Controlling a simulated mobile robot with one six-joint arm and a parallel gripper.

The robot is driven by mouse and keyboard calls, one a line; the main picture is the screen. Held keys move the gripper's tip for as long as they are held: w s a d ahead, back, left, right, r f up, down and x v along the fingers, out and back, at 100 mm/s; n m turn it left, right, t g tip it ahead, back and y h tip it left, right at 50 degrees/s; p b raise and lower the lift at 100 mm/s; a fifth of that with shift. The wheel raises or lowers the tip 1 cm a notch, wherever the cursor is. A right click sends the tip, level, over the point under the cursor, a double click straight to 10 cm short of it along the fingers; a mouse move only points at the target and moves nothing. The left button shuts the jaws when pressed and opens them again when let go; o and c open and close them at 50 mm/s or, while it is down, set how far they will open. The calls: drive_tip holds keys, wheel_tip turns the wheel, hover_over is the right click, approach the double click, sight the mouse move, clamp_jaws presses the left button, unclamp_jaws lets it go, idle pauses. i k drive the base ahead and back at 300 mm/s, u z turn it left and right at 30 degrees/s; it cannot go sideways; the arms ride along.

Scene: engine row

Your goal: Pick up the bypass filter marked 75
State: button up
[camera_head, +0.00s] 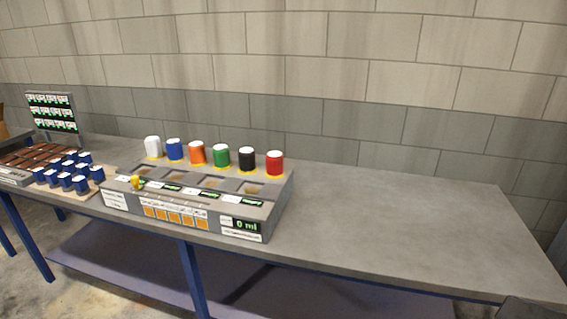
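Coloured canisters with pale tops stand in a row along the back of a grey console (279,207). From left to right they are white (153,147), blue (175,150), orange (197,153), green (221,156), black (246,158) and red (275,163). Each has a yellow ring at its base. No number 75 is readable on any of them, so I cannot tell which thing is the bypass filter marked 75.
The console has square recesses, a yellow knob (136,182), orange squares and a display reading 0 ml. Several small blue blocks (66,181) stand to its left, near brown racks (32,157) and a label board (52,112). The grey bench (400,219) is clear to the right.

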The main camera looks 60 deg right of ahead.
sight(246, 155)
drive_tip(key=z, duration=0.2)
drive_tip(key=k, duration=1.25)
drive_tip(key=u, duration=0.05)
drive_tip(key=i, duration=0.9)
drive_tip(key=z, duration=0.05)
